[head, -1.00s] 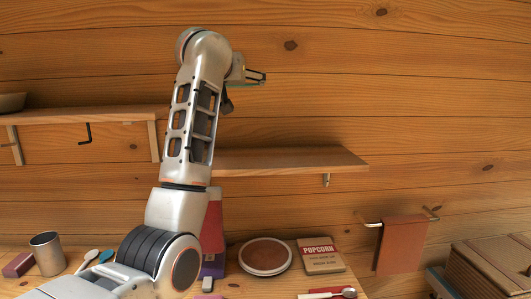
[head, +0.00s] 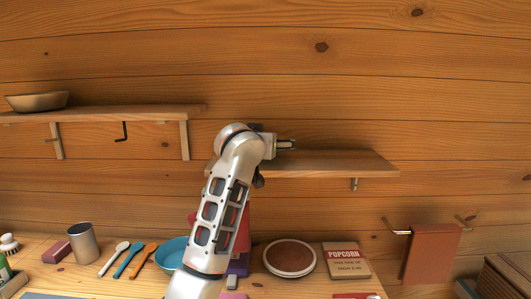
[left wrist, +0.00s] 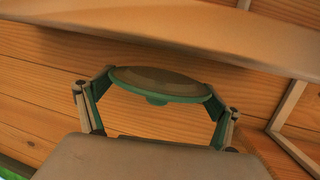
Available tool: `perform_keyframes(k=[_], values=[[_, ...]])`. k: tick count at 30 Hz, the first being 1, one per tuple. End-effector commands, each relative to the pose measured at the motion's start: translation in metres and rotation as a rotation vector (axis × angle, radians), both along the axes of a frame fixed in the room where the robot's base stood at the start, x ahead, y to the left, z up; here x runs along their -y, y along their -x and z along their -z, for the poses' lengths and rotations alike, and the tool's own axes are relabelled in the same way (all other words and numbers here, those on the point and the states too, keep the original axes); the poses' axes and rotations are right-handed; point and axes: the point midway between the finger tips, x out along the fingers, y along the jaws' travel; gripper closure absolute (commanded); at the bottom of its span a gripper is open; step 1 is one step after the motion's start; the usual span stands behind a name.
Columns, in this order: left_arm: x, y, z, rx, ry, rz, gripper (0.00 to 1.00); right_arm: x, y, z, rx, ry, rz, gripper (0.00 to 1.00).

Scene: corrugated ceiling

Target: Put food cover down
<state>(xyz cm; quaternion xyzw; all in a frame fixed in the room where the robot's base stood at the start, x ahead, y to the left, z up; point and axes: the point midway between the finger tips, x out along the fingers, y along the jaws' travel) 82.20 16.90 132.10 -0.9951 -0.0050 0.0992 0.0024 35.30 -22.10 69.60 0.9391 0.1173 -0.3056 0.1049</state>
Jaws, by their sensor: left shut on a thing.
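My left gripper (head: 288,144) is near the wooden wall shelf (head: 340,165) in the head view, around the height of its top; whether it touches the shelf cannot be told. In the left wrist view, both fingers of my left gripper (left wrist: 158,106) are closed on the sides of a shallow round piece with a dark brownish face and green rim, which I take as the food cover (left wrist: 160,80). A small knob sticks out at its near edge. In the head view the cover is too small to make out. My right gripper is not in view.
A board or shelf (left wrist: 200,30) crosses the top of the left wrist view. On the table below are a round brown-topped dish (head: 290,258), a popcorn box (head: 347,262), a blue bowl (head: 172,252), a metal cup (head: 83,243) and several spoons. A bowl (head: 37,102) sits on the left shelf.

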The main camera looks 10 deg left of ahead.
Motion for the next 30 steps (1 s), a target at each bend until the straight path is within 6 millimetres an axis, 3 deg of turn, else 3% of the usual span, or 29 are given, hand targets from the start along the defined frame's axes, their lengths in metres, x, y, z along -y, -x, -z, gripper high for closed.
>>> perform_keyframes(k=[6, 17, 18, 30], values=[[-0.001, 0.000, 0.030, -0.001, -0.001, -0.001, 0.30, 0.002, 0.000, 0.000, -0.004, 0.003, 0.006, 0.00], [0.000, 0.000, 0.034, -0.001, 0.000, -0.001, 0.30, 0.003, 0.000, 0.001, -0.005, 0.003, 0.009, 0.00], [0.000, 0.000, 0.034, -0.001, 0.000, -0.001, 0.01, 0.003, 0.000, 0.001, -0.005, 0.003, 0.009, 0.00], [-0.001, -0.001, 0.030, -0.001, 0.000, -0.001, 0.00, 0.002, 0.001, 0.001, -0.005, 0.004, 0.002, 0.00]])
